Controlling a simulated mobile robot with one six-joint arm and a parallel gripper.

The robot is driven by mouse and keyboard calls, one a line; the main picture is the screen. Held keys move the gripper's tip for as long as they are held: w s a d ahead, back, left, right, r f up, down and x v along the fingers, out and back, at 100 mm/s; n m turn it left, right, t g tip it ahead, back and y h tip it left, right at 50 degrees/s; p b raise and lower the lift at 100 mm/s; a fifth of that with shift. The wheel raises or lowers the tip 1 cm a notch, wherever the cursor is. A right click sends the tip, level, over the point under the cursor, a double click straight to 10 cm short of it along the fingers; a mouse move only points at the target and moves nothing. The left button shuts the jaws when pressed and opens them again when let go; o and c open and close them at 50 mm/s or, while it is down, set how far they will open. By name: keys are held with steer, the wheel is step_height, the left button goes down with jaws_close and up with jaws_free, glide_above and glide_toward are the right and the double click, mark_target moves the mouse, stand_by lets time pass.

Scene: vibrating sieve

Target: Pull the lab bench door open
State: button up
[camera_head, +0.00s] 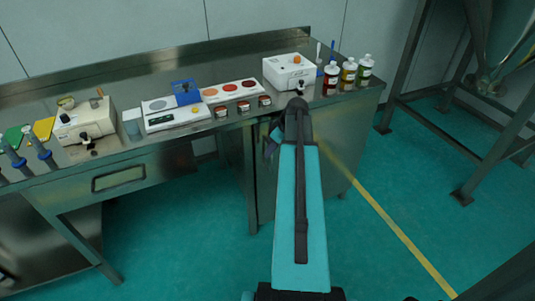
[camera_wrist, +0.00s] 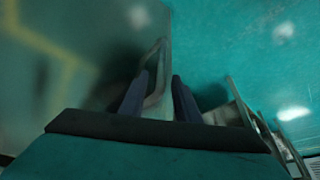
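The lab bench door (camera_head: 265,173) is a metal panel under the right part of the bench, partly hidden by my arm. In the wrist view the blurred metal panel (camera_wrist: 65,75) fills the left side. A pale, loop-shaped handle (camera_wrist: 157,80) stands along its edge. My gripper (camera_wrist: 160,88) has its two dark fingers on either side of this handle. Whether both fingers press on it cannot be made out. In the head view my gripper (camera_head: 272,143) is mostly hidden behind my arm, close to the bench front.
The metal bench (camera_head: 150,77) carries a white box device (camera_head: 290,71), several bottles (camera_head: 348,72), sample trays (camera_head: 175,112) and a second device (camera_head: 84,122) near its front edge. A drawer (camera_head: 118,178) is at left. A metal frame (camera_head: 404,65) stands at right. Green floor (camera_head: 390,190) is clear between.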

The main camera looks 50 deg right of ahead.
steer(key=shift+x, duration=1.1)
